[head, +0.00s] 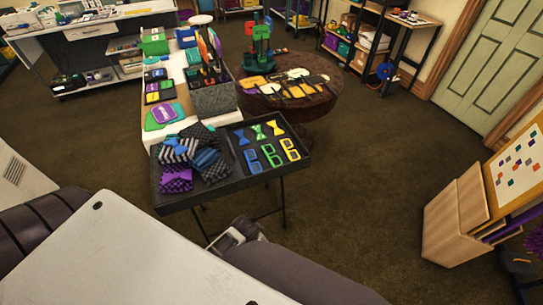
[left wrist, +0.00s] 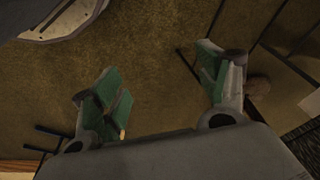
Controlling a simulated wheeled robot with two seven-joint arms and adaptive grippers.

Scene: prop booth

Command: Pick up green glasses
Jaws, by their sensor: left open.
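The green glasses (head: 270,155) lie in the right part of a black display tray (head: 228,182), between blue glasses (head: 252,161) and yellow glasses (head: 290,149). My left gripper (left wrist: 164,80) is open in the left wrist view, its green-padded fingers wide apart. Nothing is between them except brown carpet beyond. The green glasses do not show in the left wrist view. In the head view, a grey part of my own arm shows below the tray, but no fingertips can be made out. My right gripper is not seen.
Blue, green and yellow bow ties (head: 258,132) lie behind the glasses. Patterned folded cloths (head: 190,160) fill the tray's left part. A round brown table (head: 300,98) stands behind. A wooden crate (head: 456,215) stands at right. The carpet between is clear.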

